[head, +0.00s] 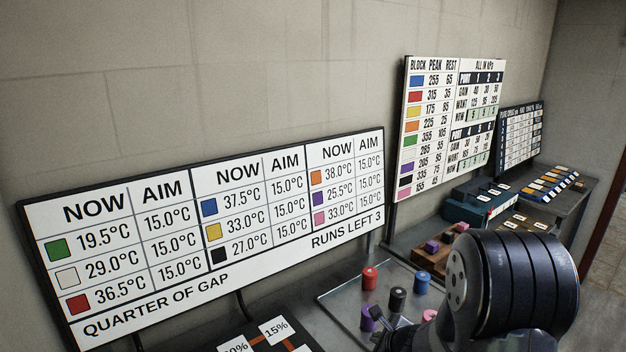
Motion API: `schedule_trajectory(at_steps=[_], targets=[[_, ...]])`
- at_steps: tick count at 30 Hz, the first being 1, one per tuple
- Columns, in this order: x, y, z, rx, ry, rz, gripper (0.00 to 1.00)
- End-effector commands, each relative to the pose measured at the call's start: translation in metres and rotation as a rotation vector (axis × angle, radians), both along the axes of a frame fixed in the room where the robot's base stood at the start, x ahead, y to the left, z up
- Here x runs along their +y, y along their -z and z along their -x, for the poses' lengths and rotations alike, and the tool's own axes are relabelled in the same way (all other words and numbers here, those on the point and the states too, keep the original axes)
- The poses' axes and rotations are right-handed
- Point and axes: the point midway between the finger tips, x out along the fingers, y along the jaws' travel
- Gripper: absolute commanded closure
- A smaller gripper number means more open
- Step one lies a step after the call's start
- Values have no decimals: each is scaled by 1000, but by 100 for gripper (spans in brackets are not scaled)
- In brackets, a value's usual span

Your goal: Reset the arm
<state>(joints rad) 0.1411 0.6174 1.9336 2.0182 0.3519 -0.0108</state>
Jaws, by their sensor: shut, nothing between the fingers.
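My arm (515,285) fills the lower right of the head view as a thick dark ribbed link. My gripper (382,318) shows only in part at the bottom edge, left of that link, as small dark fingers. It is shut and holds nothing. It appears in front of a grey tray (340,300) with coloured cylinders, close to a purple cylinder (367,318) in the picture. I cannot tell its height above the tray. The rest of the gripper is cut off or hidden.
Red (370,278), black (397,299) and blue (422,282) cylinders stand on the tray. A wooden block holder (432,262) and teal box (480,207) stand behind. A temperature board (215,240) and a block chart (450,125) stand along the wall. A percent-marked panel (262,343) is bottom centre.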

Motion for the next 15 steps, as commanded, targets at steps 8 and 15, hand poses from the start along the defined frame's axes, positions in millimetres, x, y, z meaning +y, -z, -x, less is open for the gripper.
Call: schedule_trajectory(at_steps=[8, 15], targets=[[0, 3, 0, 0, 1, -1, 100], [0, 26, 0, 2, 0, -1, 100]])
